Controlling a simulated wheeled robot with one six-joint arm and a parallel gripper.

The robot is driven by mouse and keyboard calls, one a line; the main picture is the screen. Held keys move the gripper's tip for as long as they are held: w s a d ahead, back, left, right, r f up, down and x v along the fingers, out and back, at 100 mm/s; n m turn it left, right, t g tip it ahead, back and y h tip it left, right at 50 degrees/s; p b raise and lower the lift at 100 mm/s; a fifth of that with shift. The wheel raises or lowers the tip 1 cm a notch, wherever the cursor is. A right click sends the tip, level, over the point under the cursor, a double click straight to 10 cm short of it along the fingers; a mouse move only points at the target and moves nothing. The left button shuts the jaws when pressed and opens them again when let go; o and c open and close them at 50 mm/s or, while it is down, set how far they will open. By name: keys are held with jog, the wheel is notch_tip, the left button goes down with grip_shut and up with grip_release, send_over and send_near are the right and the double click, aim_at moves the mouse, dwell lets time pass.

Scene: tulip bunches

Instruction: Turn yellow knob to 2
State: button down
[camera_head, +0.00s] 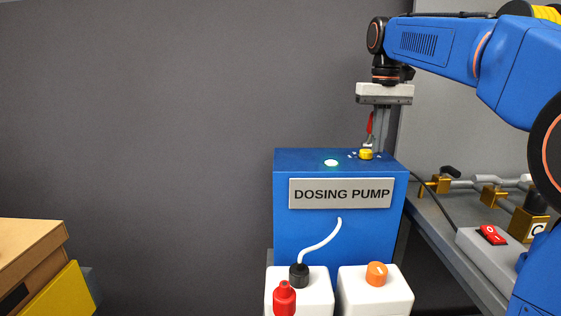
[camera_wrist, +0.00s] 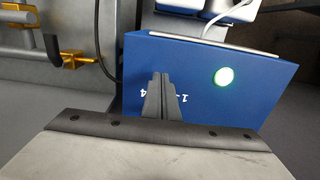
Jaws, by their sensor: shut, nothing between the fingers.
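The yellow knob (camera_head: 366,154) sits on top of the blue dosing pump (camera_head: 300,240), near its right end in the head view. Small white marks surround it, too small to read there. In the wrist view the pump top (camera_wrist: 250,105) shows upside-down white marks, with a 1 and a 4 readable; the knob is hidden behind my fingers. My gripper (camera_head: 379,148) points down with its fingers shut and empty, just beside and behind the knob in the head view. Its fingertips also show in the wrist view (camera_wrist: 161,76). Whether they touch the knob I cannot tell.
A green-lit button (camera_head: 331,162) is left of the knob. A slim red part (camera_head: 370,123) shows beside my fingers. White bottles with a black cap (camera_head: 299,274) and an orange cap (camera_head: 376,273) stand in front. Pipes with brass valves (camera_head: 490,192) and a red switch (camera_head: 491,235) are right.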

jog(key=shift+r, duration=2.3)
jog(key=shift+w+a+f, duration=0.1)
jog(key=shift+a+f, duration=0.4)
jog(key=shift+f, duration=0.5)
jog(key=shift+w+a+f, duration=0.1)
jog(key=shift+a+f, duration=0.35)
jog(key=shift+f, duration=0.6)
jog(key=shift+w+a+f, duration=0.1)
jog(key=shift+a+f, duration=0.4)
jog(key=shift+f, duration=0.5)
jog(key=shift+s+d, duration=0.1)
jog(key=shift+d, duration=0.6)
jog(key=shift+d, duration=0.6)
jog(key=shift+d, duration=0.1)
jog(key=shift+s+r, duration=0.1)
jog(key=shift+s, duration=0.15)
jog(key=shift+r, duration=2.95)
